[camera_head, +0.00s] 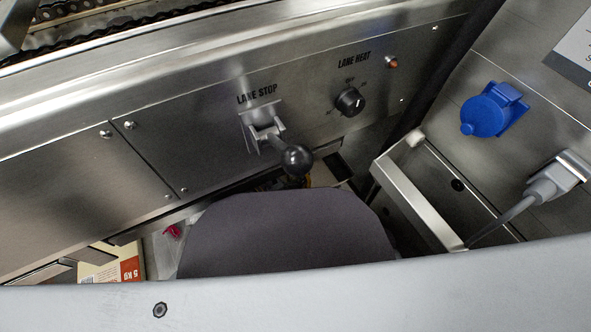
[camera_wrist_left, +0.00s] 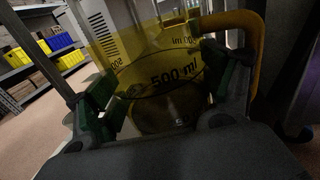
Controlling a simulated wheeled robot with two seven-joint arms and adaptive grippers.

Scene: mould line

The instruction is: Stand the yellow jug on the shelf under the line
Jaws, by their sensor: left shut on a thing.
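The clear yellow jug (camera_wrist_left: 165,75) fills the middle of the left wrist view, with "500 ml" printed on its side and an orange-yellow handle (camera_wrist_left: 256,45) on the right. My left gripper (camera_wrist_left: 168,90) is shut on it, one green-padded finger on each side. In the head view a dark grey rounded part of my own arm covers the lower middle. Only a small yellowish patch shows below the black lever knob; I cannot tell whether it is the jug. The shelf under the line is mostly hidden. My right gripper is not in view.
The steel line front carries a LANE STOP lever with a black knob (camera_head: 297,159) and a LANE HEAT dial (camera_head: 350,102). A "5 KG" package (camera_head: 128,262) lies below at left. A blue socket (camera_head: 492,109) and grey plug (camera_head: 553,183) are at right. Blue and yellow bins (camera_wrist_left: 55,47) stand far off.

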